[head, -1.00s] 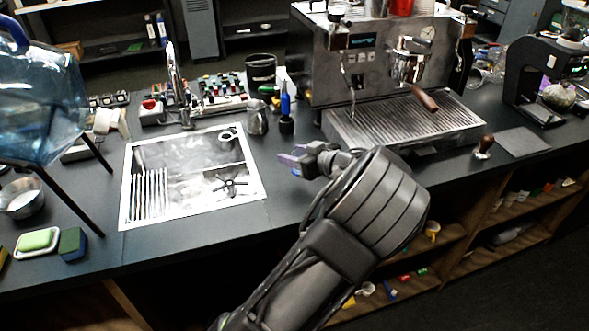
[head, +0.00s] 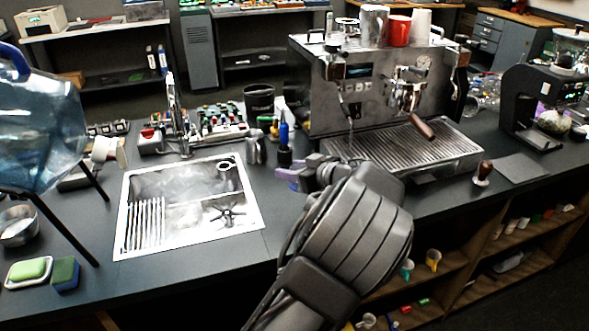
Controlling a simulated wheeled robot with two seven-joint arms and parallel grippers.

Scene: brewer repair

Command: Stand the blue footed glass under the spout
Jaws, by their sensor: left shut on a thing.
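My left gripper (head: 290,177) reaches over the counter from the bottom middle, between the sink and the espresso machine. It is shut on a small bluish-lavender thing, which seems to be the blue footed glass (head: 285,174). Only a small patch shows, and its foot and tilt cannot be told. The espresso machine (head: 360,88) stands behind and to the right. Its spout (head: 404,92) is above the ribbed drip tray (head: 415,145), well right of the gripper. No glass shows under the spout. My right gripper is not in view.
A blue-handled tool (head: 284,135) and a metal pitcher (head: 256,150) stand just behind the gripper. The sink (head: 190,205) is left. A wooden-handled tamper (head: 483,173) and dark mat (head: 522,168) lie right of the tray. A water jug (head: 40,120) stands far left.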

